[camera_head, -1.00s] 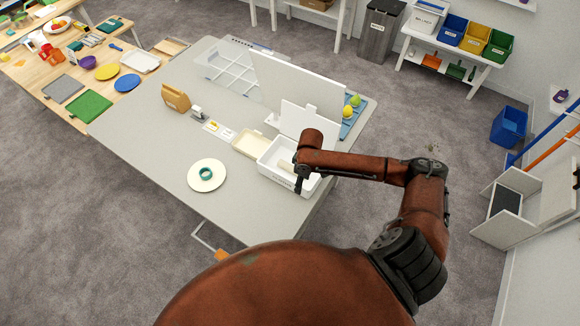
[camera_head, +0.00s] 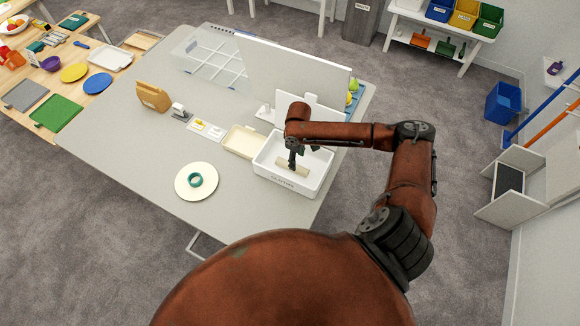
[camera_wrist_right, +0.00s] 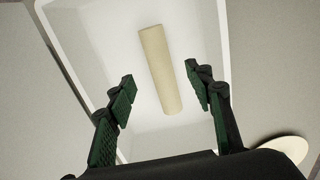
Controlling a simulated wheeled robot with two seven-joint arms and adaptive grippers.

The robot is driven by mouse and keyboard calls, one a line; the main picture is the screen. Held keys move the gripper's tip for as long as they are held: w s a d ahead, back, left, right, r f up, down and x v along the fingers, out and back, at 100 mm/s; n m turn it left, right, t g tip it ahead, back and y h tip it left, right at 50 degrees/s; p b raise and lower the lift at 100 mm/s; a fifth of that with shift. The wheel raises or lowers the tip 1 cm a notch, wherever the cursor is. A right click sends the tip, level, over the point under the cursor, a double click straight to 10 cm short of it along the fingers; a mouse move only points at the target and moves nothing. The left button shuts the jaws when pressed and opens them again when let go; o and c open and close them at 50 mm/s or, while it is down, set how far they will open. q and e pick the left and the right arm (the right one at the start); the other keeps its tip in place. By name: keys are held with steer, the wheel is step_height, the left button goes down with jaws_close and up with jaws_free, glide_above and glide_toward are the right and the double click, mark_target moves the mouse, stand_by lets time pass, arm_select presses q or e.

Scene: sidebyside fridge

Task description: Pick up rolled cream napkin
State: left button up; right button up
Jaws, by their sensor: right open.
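The rolled cream napkin (camera_head: 293,168) lies in a white bin (camera_head: 283,184) on the grey table, partly hidden behind my right gripper in the head view. In the right wrist view the napkin (camera_wrist_right: 159,70) is a plain cream roll on the bin's white floor. My right gripper (camera_head: 292,163) is over the bin, pointing down. In the right wrist view its two green-padded fingers (camera_wrist_right: 160,85) are spread apart, with the napkin's lower end seen between them and nothing held. My left gripper is not in view.
A cream tray (camera_head: 243,141) stands left of the bin, and a white upright panel (camera_head: 298,75) stands behind it. A pale round plate with a teal ring (camera_head: 196,181) is at front left. The bin's walls surround the napkin.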

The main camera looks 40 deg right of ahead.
mark_target(297, 166)
steer(key=shift+s+f, duration=0.1)
steer(key=shift+f, duration=0.75)
step_height(297, 166, down, 4)
steer(key=shift+d+f+p, duration=0.1)
steer(key=shift+f+p, duration=0.1)
steer(key=shift+p, duration=0.5)
steer(key=shift+f, duration=0.5)
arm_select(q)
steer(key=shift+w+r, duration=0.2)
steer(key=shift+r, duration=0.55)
arm_select(e)
steer(key=shift+c, duration=0.5)
steer(key=c, duration=1.1)
